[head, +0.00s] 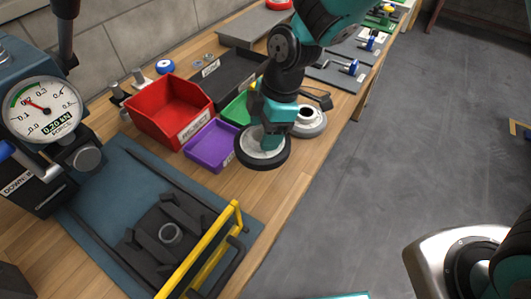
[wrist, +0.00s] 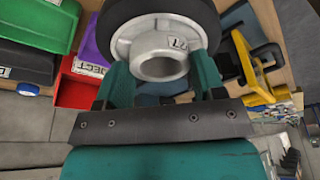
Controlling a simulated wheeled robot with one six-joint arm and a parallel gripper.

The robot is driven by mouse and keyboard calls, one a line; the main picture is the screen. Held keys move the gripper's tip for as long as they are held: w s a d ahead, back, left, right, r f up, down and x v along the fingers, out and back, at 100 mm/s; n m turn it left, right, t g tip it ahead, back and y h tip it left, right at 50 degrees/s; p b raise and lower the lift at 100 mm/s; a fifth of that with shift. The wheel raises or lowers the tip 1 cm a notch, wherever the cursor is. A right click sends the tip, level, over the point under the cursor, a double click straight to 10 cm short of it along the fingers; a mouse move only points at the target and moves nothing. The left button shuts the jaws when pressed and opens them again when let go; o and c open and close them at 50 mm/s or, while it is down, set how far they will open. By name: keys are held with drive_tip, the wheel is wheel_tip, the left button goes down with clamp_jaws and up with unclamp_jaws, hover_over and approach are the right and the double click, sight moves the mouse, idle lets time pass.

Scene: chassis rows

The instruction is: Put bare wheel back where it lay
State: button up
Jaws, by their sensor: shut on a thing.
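My gripper (head: 268,132) is shut on a wheel with a black tyre and a pale grey hub (head: 262,158). It holds the wheel above the wooden bench, near its front edge. In the wrist view the teal fingers of my gripper (wrist: 162,75) sit on either side of the wheel's hub (wrist: 160,66), which carries a small white label. The tyre (wrist: 125,12) is cut off at the top of that view. A grey round part with a dark centre (head: 311,122) lies on the bench just behind the held wheel, partly hidden by my arm.
A red bin (head: 150,120), a purple bin (head: 208,152) and a partly hidden green bin (head: 236,107) stand left of my gripper. A blue press plate (head: 110,215) with a dark fixture, a yellow handle (head: 205,250) and a dial gauge (head: 40,108) are nearer. The bench strip right of the handle is bare.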

sight(265, 154)
wheel_tip(265, 154, down, 9)
drive_tip(key=shift+r, duration=0.2)
idle(0.3)
drive_tip(key=o, duration=1.2)
drive_tip(key=shift+f, duration=0.15)
drive_tip(key=shift+o, duration=0.2)
drive_tip(key=v, duration=1.1)
drive_tip(key=shift+r+b, duration=0.3)
drive_tip(key=shift+b, duration=0.1)
drive_tip(key=shift+d+r, duration=0.15)
drive_tip(key=shift+r, duration=0.4)
drive_tip(key=s+d+r+m, duration=0.4)
drive_tip(key=s+r+m, duration=0.2)
drive_tip(key=s, duration=0.2)
drive_tip(key=s+d+r+m+y, duration=0.1)
drive_tip(key=s+d+r+m, duration=0.3)
drive_tip(key=s, duration=0.5)
wheel_tip(265, 154, up, 2)
drive_tip(key=m, duration=0.3)
drive_tip(key=shift+t, duration=0.3)
